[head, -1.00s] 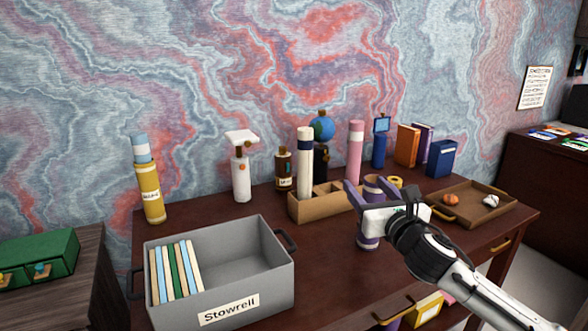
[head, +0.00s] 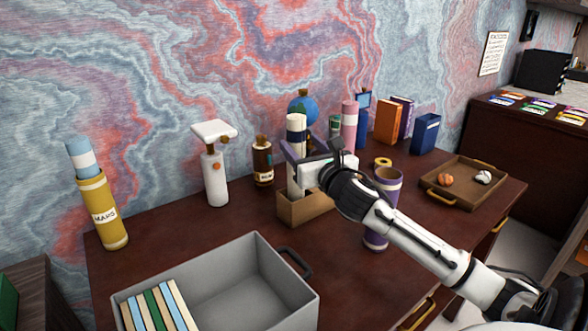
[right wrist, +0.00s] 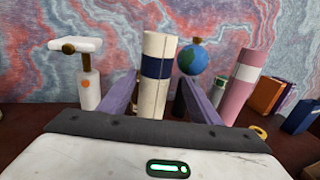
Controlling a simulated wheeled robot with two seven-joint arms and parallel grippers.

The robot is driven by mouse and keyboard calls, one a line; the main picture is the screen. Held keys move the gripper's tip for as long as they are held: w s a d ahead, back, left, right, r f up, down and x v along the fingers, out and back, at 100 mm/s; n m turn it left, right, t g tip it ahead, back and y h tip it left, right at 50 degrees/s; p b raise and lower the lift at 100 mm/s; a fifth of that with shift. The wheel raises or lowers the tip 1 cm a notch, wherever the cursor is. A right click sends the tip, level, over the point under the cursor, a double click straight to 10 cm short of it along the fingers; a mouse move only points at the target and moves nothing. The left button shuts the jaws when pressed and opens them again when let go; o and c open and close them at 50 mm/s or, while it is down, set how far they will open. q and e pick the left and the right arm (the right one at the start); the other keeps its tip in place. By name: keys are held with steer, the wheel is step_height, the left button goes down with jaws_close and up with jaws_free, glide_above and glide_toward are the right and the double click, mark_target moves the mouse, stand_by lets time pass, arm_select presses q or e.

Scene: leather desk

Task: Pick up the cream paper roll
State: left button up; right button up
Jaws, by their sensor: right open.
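The cream paper roll (head: 296,123) has a navy band and stands upright in the cardboard box (head: 310,212) on the desk. My right gripper (head: 311,150) is open at the roll, above the box. In the right wrist view the cream paper roll (right wrist: 155,97) shows between the two purple fingers of my right gripper (right wrist: 160,78), with a gap on the right. I cannot tell how deep it sits between them. The gripper hides part of the roll in the head view. My left gripper is not in view.
A pink roll (head: 349,118) and a globe (head: 303,108) stand close behind. A purple cup-like tube (head: 388,185) stands beside my right arm. A white lamp-like bottle (head: 214,180) and brown bottle (head: 262,165) are left. A grey bin (head: 275,290) is in front; a tray (head: 490,165) lies right.

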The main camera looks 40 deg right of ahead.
steer(key=shift+a+x, duration=0.2)
steer(key=shift+x, duration=1.35)
steer(key=shift+a+x, duration=0.2)
steer(key=shift+x, duration=1.3)
steer(key=shift+w, duration=0.1)
jaws_close()
